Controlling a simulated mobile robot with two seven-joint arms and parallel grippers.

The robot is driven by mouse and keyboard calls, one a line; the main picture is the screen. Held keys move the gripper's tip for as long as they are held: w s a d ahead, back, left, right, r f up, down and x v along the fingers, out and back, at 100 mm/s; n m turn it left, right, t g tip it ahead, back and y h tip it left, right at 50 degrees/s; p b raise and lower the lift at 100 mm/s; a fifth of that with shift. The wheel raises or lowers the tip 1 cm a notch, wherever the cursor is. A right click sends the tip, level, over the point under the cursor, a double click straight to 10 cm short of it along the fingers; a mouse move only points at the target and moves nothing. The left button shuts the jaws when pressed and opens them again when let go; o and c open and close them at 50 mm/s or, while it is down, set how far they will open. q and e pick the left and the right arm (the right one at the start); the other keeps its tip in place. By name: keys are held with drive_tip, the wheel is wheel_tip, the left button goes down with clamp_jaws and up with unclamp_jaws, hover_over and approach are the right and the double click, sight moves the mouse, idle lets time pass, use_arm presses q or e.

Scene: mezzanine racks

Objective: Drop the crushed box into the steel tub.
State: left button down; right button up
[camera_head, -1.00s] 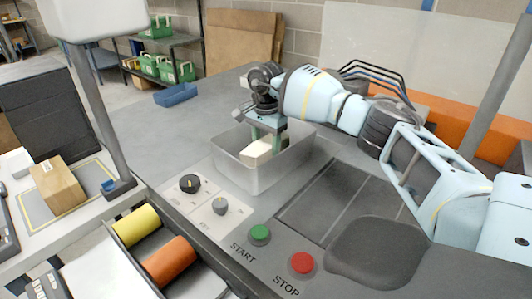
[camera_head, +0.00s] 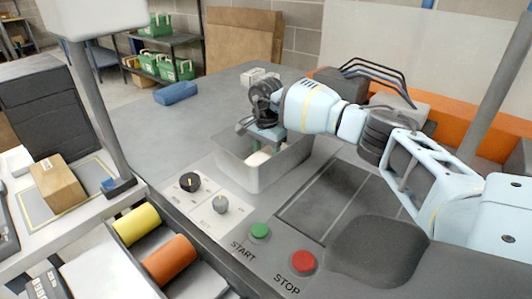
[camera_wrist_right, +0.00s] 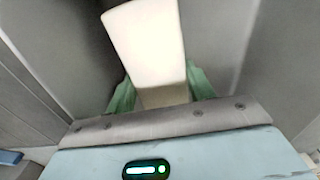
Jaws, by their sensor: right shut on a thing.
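The steel tub (camera_head: 268,178) is an open grey metal bin on the grey worktop in the head view. My right gripper (camera_head: 264,143) points down into it. In the right wrist view the gripper's green fingers (camera_wrist_right: 160,92) are shut on the crushed box (camera_wrist_right: 146,45), a pale cream block. In the head view the box (camera_head: 260,157) shows only in part, inside the tub below the rim. The tub's grey walls (camera_wrist_right: 228,45) surround the box in the wrist view. Whether the box touches the tub floor cannot be told. My left gripper is not in view.
A control panel with two dark knobs (camera_head: 190,182), a green START button (camera_head: 259,231) and a red STOP button (camera_head: 303,261) lies in front of the tub. A blue bin (camera_head: 175,93) stands farther back. A brown carton (camera_head: 58,185) sits at left.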

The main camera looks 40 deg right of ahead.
sight(266, 153)
drive_tip(key=shift+f, duration=0.15)
drive_tip(key=o, duration=1)
drive_tip(key=shift+o, duration=0.2)
wheel_tip(266, 153, up, 13)
drive_tip(key=shift+a, duration=0.1)
idle(0.3)
